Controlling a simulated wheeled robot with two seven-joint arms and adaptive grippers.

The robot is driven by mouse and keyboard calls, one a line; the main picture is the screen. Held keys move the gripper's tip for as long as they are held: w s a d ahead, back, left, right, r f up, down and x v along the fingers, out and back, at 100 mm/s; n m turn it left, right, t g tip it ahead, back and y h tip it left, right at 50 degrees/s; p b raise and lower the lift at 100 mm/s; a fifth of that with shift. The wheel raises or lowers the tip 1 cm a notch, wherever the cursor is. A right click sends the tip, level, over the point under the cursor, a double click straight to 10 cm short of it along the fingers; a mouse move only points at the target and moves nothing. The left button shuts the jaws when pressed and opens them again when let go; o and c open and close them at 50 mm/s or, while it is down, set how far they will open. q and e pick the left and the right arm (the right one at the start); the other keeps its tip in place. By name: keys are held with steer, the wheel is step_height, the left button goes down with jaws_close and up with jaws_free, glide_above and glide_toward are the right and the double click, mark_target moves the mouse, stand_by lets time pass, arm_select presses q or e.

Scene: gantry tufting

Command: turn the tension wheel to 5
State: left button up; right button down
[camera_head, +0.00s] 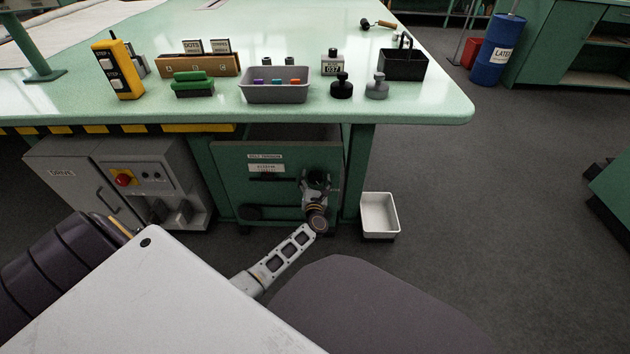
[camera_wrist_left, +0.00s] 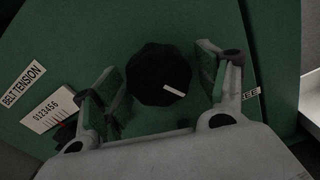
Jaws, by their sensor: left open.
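The tension wheel (camera_wrist_left: 158,74) is a black, faceted knob with a white mark on its face, on the green panel (camera_wrist_left: 180,25). In the left wrist view it sits between the two spread fingers of my left gripper (camera_wrist_left: 163,88), with visible gaps on both sides. A BELT TENSION label and a 0 to 6 scale (camera_wrist_left: 48,110) are at left; a red mark shows at its lower edge, its exact reading unclear. In the head view my left gripper (camera_head: 316,184) is in front of the panel and mostly hides the wheel. My right gripper is out of view.
The green tabletop (camera_head: 430,106) overhangs the panel. A grey drive cabinet (camera_head: 75,185) with a red button stands left of the panel. A white bin (camera_head: 379,216) is on the floor at right. A grey tray (camera_head: 275,93) and several tools stand on the tabletop.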

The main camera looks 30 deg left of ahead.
arm_select(q)
steer(key=c, duration=1)
steer(key=shift+c, duration=0.2)
